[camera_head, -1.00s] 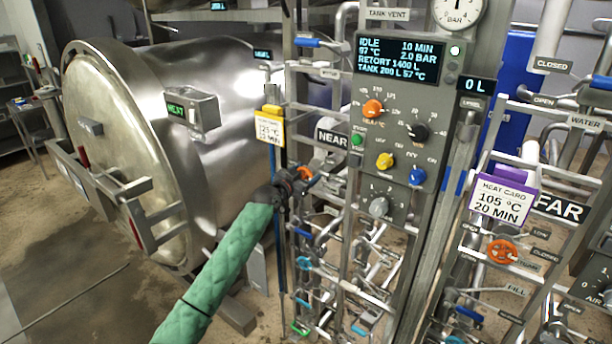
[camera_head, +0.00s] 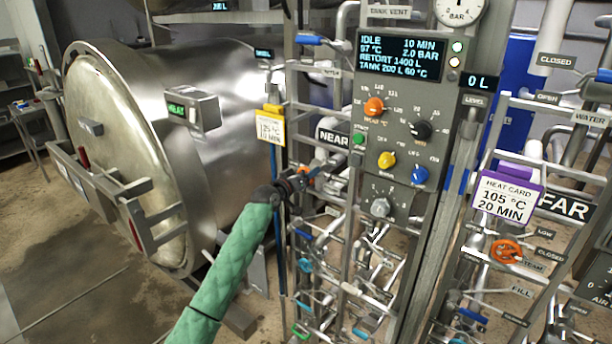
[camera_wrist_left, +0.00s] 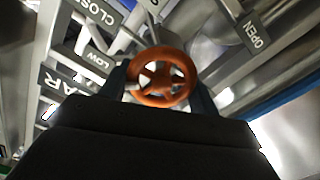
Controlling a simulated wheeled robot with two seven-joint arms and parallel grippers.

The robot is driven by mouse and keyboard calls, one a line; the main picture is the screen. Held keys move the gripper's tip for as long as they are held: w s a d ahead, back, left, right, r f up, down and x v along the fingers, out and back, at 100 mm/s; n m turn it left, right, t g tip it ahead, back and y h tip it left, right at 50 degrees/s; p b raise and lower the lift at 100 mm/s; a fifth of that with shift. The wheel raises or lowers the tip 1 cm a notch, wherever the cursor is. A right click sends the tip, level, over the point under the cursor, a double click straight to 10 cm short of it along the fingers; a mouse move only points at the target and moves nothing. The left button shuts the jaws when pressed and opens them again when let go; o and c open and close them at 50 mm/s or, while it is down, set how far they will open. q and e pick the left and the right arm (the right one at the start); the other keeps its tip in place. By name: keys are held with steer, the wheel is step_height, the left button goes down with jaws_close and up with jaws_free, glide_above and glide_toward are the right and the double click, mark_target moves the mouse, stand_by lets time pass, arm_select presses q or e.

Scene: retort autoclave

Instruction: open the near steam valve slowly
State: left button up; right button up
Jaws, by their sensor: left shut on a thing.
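The near steam valve has an orange handwheel (camera_wrist_left: 158,77), seen close up in the left wrist view between my two dark fingers. In the head view the orange handwheel (camera_head: 304,171) shows only in part behind my gripper, below the NEAR sign (camera_head: 333,138). My left gripper (camera_head: 298,180) is shut on this wheel, its arm in a green sleeve coming up from below. CLOSED, LOW and OPEN labels sit around the wheel in the wrist view. My right gripper is not in view.
The control panel (camera_head: 398,130) stands right of the gripper, reading IDLE and 2.0 BAR. A second orange wheel (camera_head: 506,251) sits below the FAR sign (camera_head: 563,205). The steel retort (camera_head: 225,110) is at left. Pipes and small valves crowd below the gripper.

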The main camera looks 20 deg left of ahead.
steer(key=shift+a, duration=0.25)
arm_select(q)
steer(key=shift+n, duration=0.3)
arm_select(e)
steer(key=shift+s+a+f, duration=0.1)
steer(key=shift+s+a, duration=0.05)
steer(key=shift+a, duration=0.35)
arm_select(q)
steer(key=o, duration=1)
steer(key=shift+c, duration=0.2)
steer(key=shift+s+a+f, duration=0.15)
steer(key=shift+s, duration=0.15)
steer(key=b+v, duration=0.3)
steer(key=v, duration=0.4)
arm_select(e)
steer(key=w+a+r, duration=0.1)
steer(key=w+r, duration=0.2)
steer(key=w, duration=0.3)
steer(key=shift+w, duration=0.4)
